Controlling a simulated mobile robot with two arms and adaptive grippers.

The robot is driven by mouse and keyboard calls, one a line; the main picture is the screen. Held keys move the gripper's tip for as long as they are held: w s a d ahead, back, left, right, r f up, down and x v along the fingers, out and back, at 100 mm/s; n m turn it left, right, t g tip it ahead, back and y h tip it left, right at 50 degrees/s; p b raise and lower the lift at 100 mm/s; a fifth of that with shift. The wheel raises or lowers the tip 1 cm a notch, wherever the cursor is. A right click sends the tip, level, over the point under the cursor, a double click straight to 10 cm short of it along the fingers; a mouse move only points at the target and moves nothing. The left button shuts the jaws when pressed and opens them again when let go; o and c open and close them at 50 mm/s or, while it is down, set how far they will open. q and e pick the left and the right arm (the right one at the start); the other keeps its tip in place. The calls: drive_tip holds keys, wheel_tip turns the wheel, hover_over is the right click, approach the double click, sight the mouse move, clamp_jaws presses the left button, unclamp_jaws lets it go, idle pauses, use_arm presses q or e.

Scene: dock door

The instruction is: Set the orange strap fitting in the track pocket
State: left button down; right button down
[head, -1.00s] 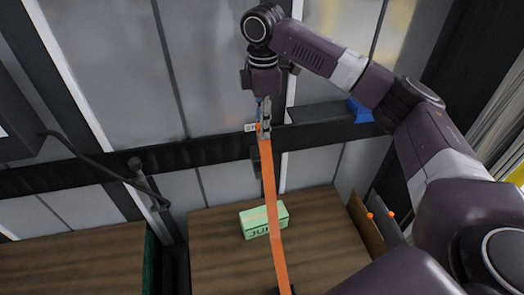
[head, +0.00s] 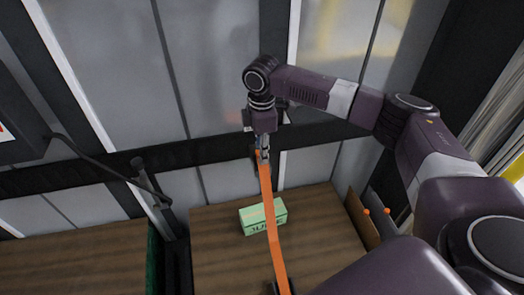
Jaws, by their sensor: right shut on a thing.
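My right gripper (head: 263,152) points down in front of the dark horizontal track (head: 200,153) on the wall. It is shut on the end of the orange strap (head: 268,205), where the fitting sits. The fitting is small and mostly covered by the fingers. The strap hangs from the gripper, passes in front of the green box and leaves at the bottom edge. The track pocket is hidden behind the gripper, and I cannot tell whether the fitting touches the track. My left gripper is not in view.
A green box (head: 250,219) stands on a brown wooden surface (head: 220,262) below the track. A dark post with a cable (head: 150,190) stands to the left. Brown and grey panels with orange knobs (head: 367,212) stand at the right. Grey door panels (head: 210,65) fill the back.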

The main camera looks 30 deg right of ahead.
drive_tip(key=shift+f, duration=0.25)
drive_tip(key=shift+f, duration=0.3)
drive_tip(key=c, duration=1.7)
unclamp_jaws()
drive_tip(key=shift+c, duration=0.2)
drive_tip(key=shift+w+r, duration=0.1)
drive_tip(key=shift+r, duration=0.4)
wheel_tip(320, 180, up, 12)
drive_tip(key=b, duration=0.4)
